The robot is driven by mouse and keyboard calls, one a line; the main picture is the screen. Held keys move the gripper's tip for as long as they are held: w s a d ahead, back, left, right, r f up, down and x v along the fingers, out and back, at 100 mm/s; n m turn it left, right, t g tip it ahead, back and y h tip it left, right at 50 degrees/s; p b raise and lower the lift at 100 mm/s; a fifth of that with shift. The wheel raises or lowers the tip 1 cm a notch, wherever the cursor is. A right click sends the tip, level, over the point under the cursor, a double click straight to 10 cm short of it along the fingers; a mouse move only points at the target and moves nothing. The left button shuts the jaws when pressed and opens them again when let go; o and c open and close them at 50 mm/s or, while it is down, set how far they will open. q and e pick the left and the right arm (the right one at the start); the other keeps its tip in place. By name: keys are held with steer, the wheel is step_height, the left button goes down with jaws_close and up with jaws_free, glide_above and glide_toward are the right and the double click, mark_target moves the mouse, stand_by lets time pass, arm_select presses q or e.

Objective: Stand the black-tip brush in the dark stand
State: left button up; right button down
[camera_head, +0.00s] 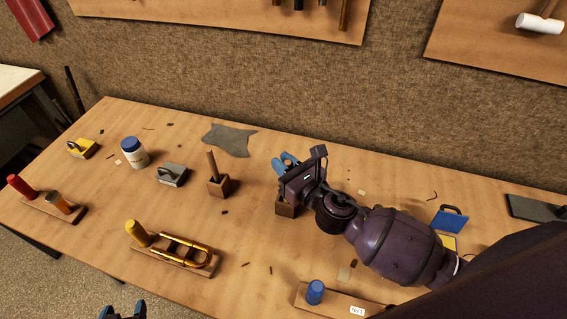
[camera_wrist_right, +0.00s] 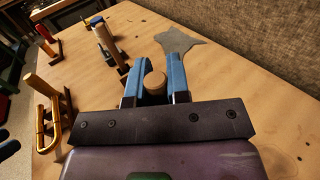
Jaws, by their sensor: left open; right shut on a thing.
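My right gripper (camera_head: 287,165) is shut on a wooden-handled brush (camera_wrist_right: 155,82). In the right wrist view the round end of its handle shows between the two blue fingers; its tip is hidden. A brown block stand (camera_head: 286,209) is directly below the right gripper, partly covered by it. I cannot tell whether the brush's lower end is inside this stand or above it. Another wooden stand (camera_head: 218,187) is to the left with an upright wooden handle (camera_head: 211,163) in it. My left gripper (camera_head: 123,311) is open and empty at the bottom edge.
A grey cloth (camera_head: 230,139) lies behind. A brass slide on a rack (camera_head: 185,251) and a blue cylinder (camera_head: 315,292) are in front.

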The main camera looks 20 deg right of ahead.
steer(key=shift+f, duration=0.1)
steer(key=c, duration=1.1)
jaws_free()
steer(key=b+v, duration=0.1)
steer(key=v, duration=1.1)
steer(key=shift+b, duration=0.3)
